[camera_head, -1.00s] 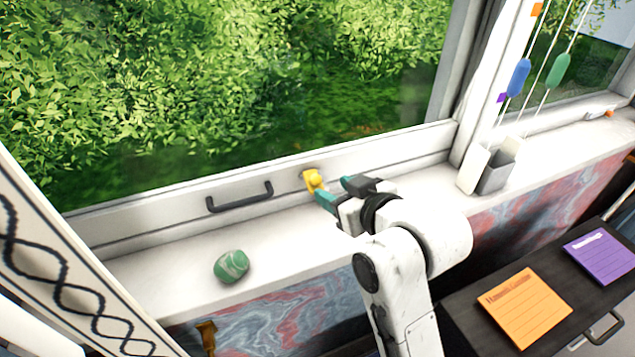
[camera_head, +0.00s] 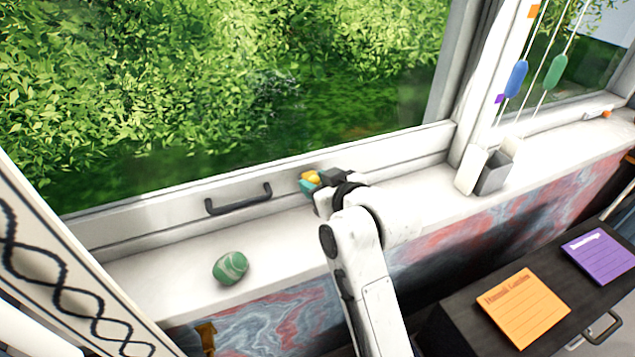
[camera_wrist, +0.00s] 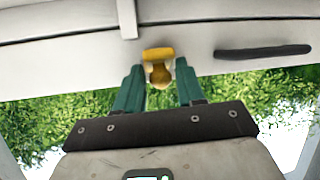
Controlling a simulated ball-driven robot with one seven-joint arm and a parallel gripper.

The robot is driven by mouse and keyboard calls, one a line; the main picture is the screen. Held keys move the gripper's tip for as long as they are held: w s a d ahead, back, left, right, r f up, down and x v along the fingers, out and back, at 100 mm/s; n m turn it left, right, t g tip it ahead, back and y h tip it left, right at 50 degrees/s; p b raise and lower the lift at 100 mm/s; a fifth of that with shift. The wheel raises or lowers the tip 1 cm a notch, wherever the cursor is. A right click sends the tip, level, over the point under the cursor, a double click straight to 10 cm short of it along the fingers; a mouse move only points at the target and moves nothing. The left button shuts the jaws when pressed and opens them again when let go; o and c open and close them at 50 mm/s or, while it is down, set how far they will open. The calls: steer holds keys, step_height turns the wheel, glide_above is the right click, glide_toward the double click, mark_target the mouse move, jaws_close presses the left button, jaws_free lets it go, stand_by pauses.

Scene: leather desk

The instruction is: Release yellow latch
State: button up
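The yellow latch (camera_head: 311,177) is on the lower rail of the window frame, to the right of the dark handle. In the wrist view the latch (camera_wrist: 158,66) shows a flat yellow top and a rounder, darker knob. My gripper (camera_head: 306,186) is at the latch in the head view and partly covers it. In the wrist view the two teal fingers (camera_wrist: 159,88) stand apart, one on each side of the knob. Small gaps seem to show beside the knob, and I cannot tell whether either finger touches it.
The dark handle (camera_head: 239,200) is on the window rail. A green striped stone (camera_head: 230,268) lies on the white sill (camera_head: 170,285). A grey and white holder (camera_head: 490,172) stands at the right. Orange (camera_head: 523,308) and purple (camera_head: 600,256) notes lie on the dark cabinet.

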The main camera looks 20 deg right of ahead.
steer(key=c, duration=0.5)
steer(key=shift+o, duration=0.2)
steer(key=r+p, duration=0.1)
steer(key=p, duration=0.1)
steer(key=shift+w+g+p, duration=0.1)
steer(key=shift+g+p, duration=0.3)
steer(key=p, duration=0.2)
steer(key=g+p, duration=0.1)
steer(key=p, duration=0.1)
steer(key=shift+w+r, duration=0.15)
steer(key=shift+r, duration=0.2)
steer(key=g+p, duration=0.1)
steer(key=p, duration=0.1)
steer(key=g+p, duration=0.1)
steer(key=p, duration=0.1)
steer(key=shift+w+r+p, duration=0.2)
steer(key=shift+r+p, duration=0.1)
steer(key=shift+p, duration=0.1)
steer(key=shift+f+g+p, duration=0.1)
steer(key=shift+g+p, duration=0.2)
steer(key=shift+p, duration=0.15)
steer(key=shift+w+f, duration=0.1)
steer(key=o, duration=0.8)
steer(key=shift+c, duration=0.2)
